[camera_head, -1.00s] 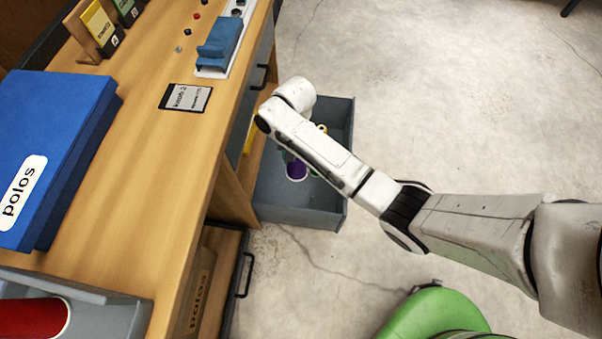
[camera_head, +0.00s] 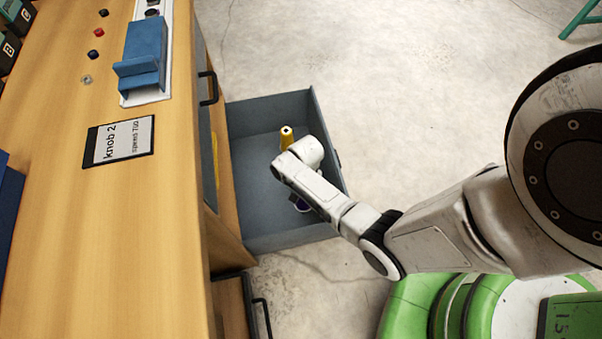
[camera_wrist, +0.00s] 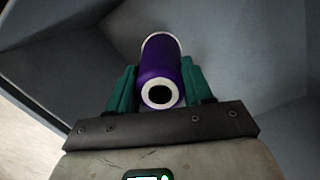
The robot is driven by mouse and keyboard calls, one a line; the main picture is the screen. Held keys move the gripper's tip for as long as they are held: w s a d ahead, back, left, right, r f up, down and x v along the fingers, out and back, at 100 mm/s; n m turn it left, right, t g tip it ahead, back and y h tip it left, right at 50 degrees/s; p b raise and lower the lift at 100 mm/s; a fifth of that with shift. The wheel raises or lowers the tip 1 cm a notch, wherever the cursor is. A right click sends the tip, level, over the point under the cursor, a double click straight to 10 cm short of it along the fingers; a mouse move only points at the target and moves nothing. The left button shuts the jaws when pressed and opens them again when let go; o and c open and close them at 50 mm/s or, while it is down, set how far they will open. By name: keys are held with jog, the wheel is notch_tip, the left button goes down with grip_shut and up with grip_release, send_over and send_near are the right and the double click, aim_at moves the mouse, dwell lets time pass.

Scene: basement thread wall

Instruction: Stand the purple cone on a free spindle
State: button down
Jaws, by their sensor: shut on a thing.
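The purple cone (camera_wrist: 161,72) lies lengthwise between the green fingers of my gripper (camera_wrist: 158,80) in the wrist view. The gripper is shut on it. Its near end is pale with a dark round hole. In the head view only a small purple and white part of it (camera_head: 301,205) shows beneath my arm, over the open grey drawer (camera_head: 262,215). My gripper is hidden there by the arm. I cannot make out a free spindle in either view.
A yellow cone-like thing (camera_head: 286,138) stands in the drawer beyond my wrist. The wooden bench (camera_head: 130,240) to the left carries a blue block (camera_head: 145,55), small knobs and a "knob 2" card (camera_head: 118,141). Bare floor lies behind and right of the drawer.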

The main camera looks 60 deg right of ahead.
jog(key=shift+f+b, duration=3.9)
jog(key=shift+b, duration=0.1)
jog(key=shift+f+b, duration=0.7)
jog(key=shift+f, duration=0.25)
jog(key=shift+f, duration=0.25)
jog(key=shift+f, duration=0.15)
jog(key=shift+c, duration=1.9)
grip_release()
jog(key=shift+r, duration=0.2)
notch_tip(320, 180, up, 10)
jog(key=d+p, duration=0.1)
jog(key=p, duration=0.4)
jog(key=shift+w+r+p, duration=0.2)
jog(key=shift+r+p, duration=0.05)
jog(key=shift+p, duration=0.1)
